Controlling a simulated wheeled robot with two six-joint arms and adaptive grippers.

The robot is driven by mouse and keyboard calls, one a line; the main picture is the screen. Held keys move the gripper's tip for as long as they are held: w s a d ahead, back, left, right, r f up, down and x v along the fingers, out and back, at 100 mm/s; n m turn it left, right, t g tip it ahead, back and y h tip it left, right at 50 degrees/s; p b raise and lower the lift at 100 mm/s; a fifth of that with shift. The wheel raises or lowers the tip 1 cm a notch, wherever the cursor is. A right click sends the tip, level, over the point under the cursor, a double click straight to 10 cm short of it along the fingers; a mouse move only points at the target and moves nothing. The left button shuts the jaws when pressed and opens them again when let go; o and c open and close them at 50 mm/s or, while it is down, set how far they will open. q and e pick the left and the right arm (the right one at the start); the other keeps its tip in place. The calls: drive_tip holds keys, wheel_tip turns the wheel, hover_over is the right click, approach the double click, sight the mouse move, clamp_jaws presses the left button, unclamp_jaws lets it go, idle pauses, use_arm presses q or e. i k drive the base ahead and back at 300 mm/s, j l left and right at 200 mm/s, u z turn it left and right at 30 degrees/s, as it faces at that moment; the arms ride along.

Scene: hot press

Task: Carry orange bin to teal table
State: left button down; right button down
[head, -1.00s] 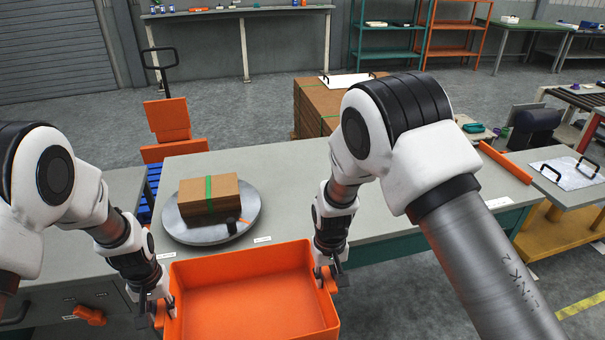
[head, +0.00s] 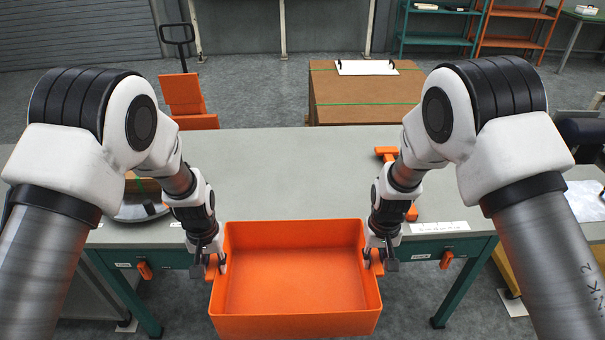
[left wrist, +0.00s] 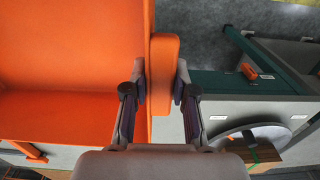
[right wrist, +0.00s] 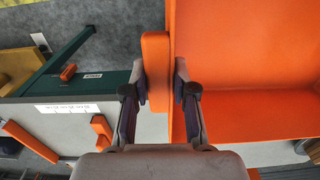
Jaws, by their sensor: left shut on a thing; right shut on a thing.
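The orange bin (head: 295,278) is empty and hangs level between my two grippers, in front of the near edge of the teal table. The teal table has a grey top (head: 290,165) and teal legs and apron. My left gripper (head: 216,262) is shut on the bin's left handle, which shows between its fingers in the left wrist view (left wrist: 164,75). My right gripper (head: 378,260) is shut on the right handle, which shows between its fingers in the right wrist view (right wrist: 157,72). The bin's underside is hidden.
A round plate (head: 135,212) with a cardboard box lies at the table's left, partly behind my left arm. An orange T-shaped piece (head: 386,153) lies at its right, partly behind my right arm. The table's middle is clear. A large brown carton (head: 365,97) stands behind the table.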

sight(296, 188)
drive_tip(key=i, duration=1.4)
